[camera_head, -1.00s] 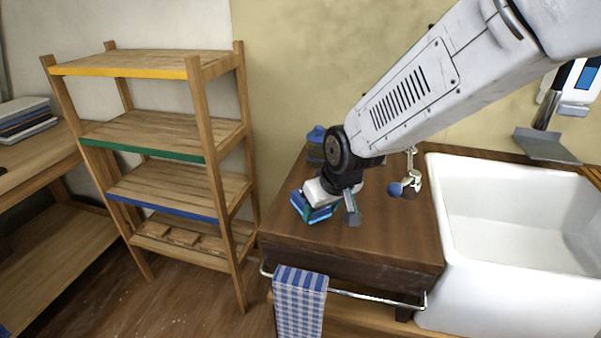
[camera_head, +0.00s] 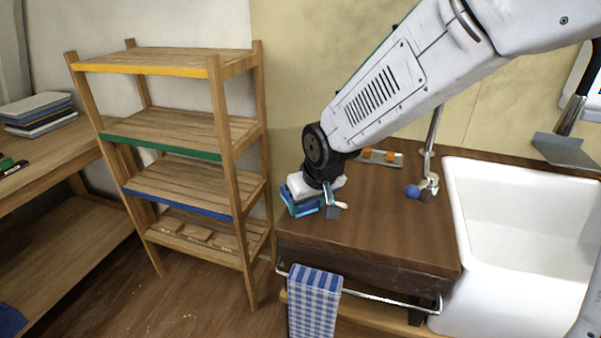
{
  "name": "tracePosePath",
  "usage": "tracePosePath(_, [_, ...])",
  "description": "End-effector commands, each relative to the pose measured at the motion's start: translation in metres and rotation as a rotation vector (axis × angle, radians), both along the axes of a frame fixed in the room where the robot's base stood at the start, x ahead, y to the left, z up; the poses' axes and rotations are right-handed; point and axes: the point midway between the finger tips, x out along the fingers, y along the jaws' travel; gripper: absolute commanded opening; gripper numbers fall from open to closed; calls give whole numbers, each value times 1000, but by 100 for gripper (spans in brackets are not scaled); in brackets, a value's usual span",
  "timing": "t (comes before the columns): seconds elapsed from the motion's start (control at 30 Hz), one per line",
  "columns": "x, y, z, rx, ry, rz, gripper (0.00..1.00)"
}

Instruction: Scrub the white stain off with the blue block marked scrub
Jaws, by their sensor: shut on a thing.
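My gripper (camera_head: 316,207) is at the left end of the dark wooden counter (camera_head: 375,225), pointing down. It is shut on a blue block (camera_head: 299,206), which shows low between and beside the fingers. The block is at or just above the counter top; I cannot tell whether it touches. Any mark on it is too small to read. I see no white stain on the bare part of the counter; the gripper and arm hide some of the surface.
A white sink (camera_head: 500,235) adjoins the counter on the right. A faucet with a blue knob (camera_head: 411,192) stands near it. A small tray with orange items (camera_head: 381,157) lies at the back. A checked towel (camera_head: 314,300) hangs on the front rail. A wooden shelf (camera_head: 170,140) stands left.

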Motion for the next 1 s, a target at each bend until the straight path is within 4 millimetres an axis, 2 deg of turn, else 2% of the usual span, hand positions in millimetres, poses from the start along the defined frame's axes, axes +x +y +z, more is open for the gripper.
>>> tracePosePath(0.03, [0,-1,3,1,-2,-1,33])
tracePosePath(0.1, [1,-1,24,4,-7,-3,33])
tracePosePath(0.7, [1,-4,75,3,-4,-7,33])
tracePosePath(1.0, [1,-5,81,2,-1,-7,33])
